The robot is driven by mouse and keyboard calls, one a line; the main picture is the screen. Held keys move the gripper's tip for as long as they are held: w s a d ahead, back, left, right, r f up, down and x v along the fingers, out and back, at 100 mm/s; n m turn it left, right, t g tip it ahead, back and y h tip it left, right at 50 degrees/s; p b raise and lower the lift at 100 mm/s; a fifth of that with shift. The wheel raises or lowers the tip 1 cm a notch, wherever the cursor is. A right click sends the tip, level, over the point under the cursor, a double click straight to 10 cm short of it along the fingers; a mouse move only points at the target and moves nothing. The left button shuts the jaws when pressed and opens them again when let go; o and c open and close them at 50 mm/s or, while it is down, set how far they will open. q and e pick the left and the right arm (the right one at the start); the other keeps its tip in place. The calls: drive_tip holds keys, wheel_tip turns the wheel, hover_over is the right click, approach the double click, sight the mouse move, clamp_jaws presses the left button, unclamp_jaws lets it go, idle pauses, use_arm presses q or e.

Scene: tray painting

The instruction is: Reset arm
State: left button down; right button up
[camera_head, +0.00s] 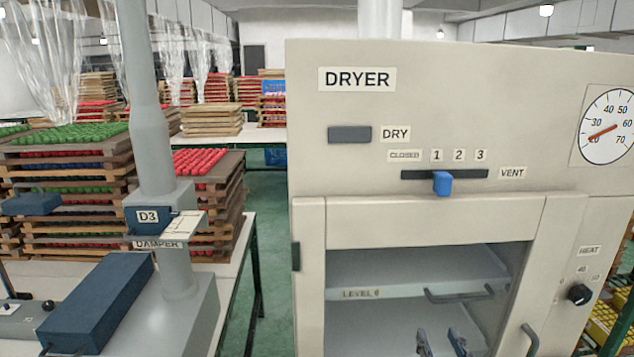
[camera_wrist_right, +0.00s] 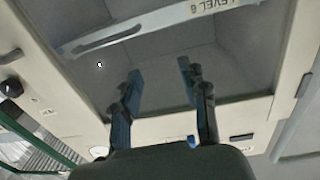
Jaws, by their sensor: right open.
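My right gripper (camera_head: 440,342) shows at the bottom of the head view, in front of the lower part of the dryer's window area. Its two dark blue-grey fingers are spread apart with nothing between them. In the right wrist view the open fingers (camera_wrist_right: 159,75) point toward the dryer's interior, apart from the grey shelf handle (camera_wrist_right: 108,40). The beige dryer (camera_head: 420,110) fills the right of the head view. I cannot tell whether glass covers its window. My left gripper is not in view.
A shelf labelled LEVEL 6 (camera_head: 362,293) has a grey handle (camera_head: 459,294). The blue vent slider (camera_head: 442,183) is near 1; a black heat knob (camera_head: 579,294) is right. A grey column with a D3 damper box (camera_head: 148,220) and stacked trays (camera_head: 75,165) stand left. Green floor (camera_head: 273,260) shows between.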

drive_tip(key=s+f+n+g, duration=0.1)
drive_tip(key=s+f+g, duration=0.8)
drive_tip(key=f, duration=0.6)
drive_tip(key=s+a+f+n+g, duration=0.1)
drive_tip(key=s+f+g, duration=0.25)
drive_tip(key=s, duration=0.45)
drive_tip(key=s+f+g, duration=0.2)
drive_tip(key=s+f, duration=0.2)
drive_tip(key=s, duration=0.4)
wheel_tip(320, 180, down, 28)
drive_tip(key=s+g, duration=0.1)
drive_tip(key=s, duration=0.1)
drive_tip(key=s+d+f+g+b, duration=0.1)
drive_tip(key=s+d+f, duration=0.1)
drive_tip(key=s+f, duration=1.3)
drive_tip(key=shift+s+d+n, duration=0.25)
drive_tip(key=shift+s+n, duration=0.05)
drive_tip(key=shift+s, duration=0.35)
drive_tip(key=shift+g, duration=0.25)
